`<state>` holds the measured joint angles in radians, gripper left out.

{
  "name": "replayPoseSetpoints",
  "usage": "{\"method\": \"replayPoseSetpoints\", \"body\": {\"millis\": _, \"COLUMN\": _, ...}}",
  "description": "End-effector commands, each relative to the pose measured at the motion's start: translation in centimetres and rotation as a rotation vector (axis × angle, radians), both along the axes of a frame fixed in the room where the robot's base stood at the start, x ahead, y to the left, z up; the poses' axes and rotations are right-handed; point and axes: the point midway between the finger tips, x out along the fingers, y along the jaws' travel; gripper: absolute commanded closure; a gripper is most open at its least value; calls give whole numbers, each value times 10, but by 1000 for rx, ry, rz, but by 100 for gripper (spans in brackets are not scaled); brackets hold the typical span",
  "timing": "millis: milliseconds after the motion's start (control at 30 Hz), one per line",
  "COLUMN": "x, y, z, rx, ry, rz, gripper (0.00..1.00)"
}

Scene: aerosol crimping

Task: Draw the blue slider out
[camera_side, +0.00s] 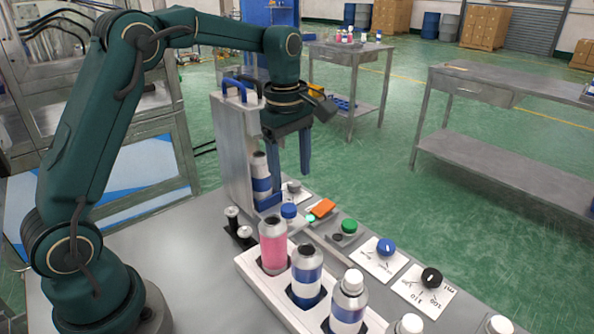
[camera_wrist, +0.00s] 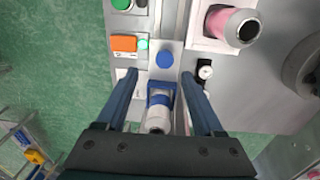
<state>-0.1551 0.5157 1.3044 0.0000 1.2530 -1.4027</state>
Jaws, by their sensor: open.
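The blue slider (camera_side: 268,202) sits at the foot of the grey crimping machine (camera_side: 232,150). A blue-and-white can (camera_side: 261,178) stands upright on it. A round blue knob (camera_side: 289,210) is in front of the slider. In the wrist view the slider (camera_wrist: 160,98) and knob (camera_wrist: 165,59) lie in line, with the can (camera_wrist: 157,119) nearer the wrist. My gripper (camera_side: 290,170) is open and empty, pointing down above the slider area. In the wrist view my gripper (camera_wrist: 159,76) has its fingers on either side of the slider and knob, apparently not touching them.
A white rack (camera_side: 257,272) with a pink can (camera_side: 273,245) and other cans stands in front.

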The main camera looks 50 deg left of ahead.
Motion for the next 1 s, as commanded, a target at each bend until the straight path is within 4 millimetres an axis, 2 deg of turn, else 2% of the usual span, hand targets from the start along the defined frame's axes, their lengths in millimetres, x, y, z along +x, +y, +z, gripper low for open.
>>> {"method": "replayPoseSetpoints", "body": {"millis": 100, "x": 0, "y": 4, "z": -20, "rx": -8, "ry": 49, "rz": 11, "gripper": 31}}
{"method": "replayPoseSetpoints", "body": {"millis": 533, "x": -3, "y": 5, "z": -68, "rx": -12, "ry": 72, "rz": 14, "gripper": 31}}
{"method": "replayPoseSetpoints", "body": {"millis": 700, "x": -2, "y": 5, "z": -77, "rx": -11, "ry": 69, "rz": 14, "gripper": 31}}
{"method": "replayPoseSetpoints", "body": {"millis": 933, "x": -2, "y": 6, "z": -77, "rx": -11, "ry": 67, "rz": 14, "gripper": 31}}
{"method": "replayPoseSetpoints", "body": {"millis": 1000, "x": -2, "y": 5, "z": -77, "rx": -11, "ry": 67, "rz": 14, "gripper": 58}}
